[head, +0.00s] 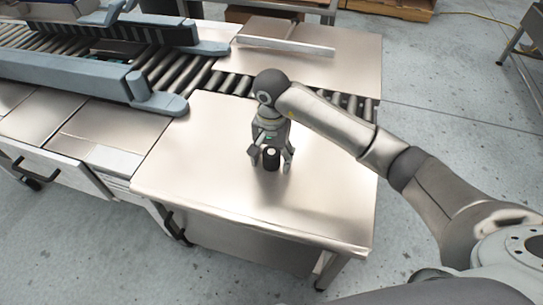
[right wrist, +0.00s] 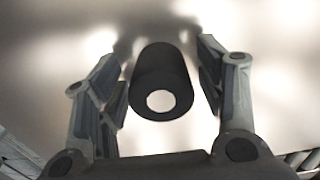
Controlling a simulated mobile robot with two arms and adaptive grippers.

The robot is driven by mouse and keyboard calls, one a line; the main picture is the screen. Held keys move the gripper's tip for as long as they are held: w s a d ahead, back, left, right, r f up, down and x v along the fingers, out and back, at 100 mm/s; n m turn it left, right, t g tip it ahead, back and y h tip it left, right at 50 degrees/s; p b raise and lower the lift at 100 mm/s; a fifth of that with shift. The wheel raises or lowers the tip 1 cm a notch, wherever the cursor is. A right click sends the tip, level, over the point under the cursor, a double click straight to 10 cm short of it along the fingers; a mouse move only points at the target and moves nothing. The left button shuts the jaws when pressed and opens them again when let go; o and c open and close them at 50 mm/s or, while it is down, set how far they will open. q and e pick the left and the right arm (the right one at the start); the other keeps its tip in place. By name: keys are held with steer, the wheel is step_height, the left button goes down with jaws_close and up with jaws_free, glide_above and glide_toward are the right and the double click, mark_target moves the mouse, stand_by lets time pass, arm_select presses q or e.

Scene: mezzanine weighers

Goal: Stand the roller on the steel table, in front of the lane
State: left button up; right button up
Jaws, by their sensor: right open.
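The roller (head: 271,160) is a short black cylinder with a pale round end. It stands upright on the steel table (head: 200,170), in front of the roller lane (head: 232,84). My right gripper (head: 271,158) points down over it, with a finger on each side. In the right wrist view the roller (right wrist: 162,82) sits between the fingertips of my right gripper (right wrist: 165,75), with a gap on both sides. The gripper is open. My left gripper is not in view.
The lane's rollers run behind the near tabletop, with blue-grey guide rails (head: 75,80) at the left. A flat metal box (head: 265,28) and a long bar (head: 285,45) lie beyond the lane. The tabletop around the roller is clear.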

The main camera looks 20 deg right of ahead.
mark_target(271, 152)
step_height(271, 152, up, 11)
steer(key=shift+r, duration=0.45)
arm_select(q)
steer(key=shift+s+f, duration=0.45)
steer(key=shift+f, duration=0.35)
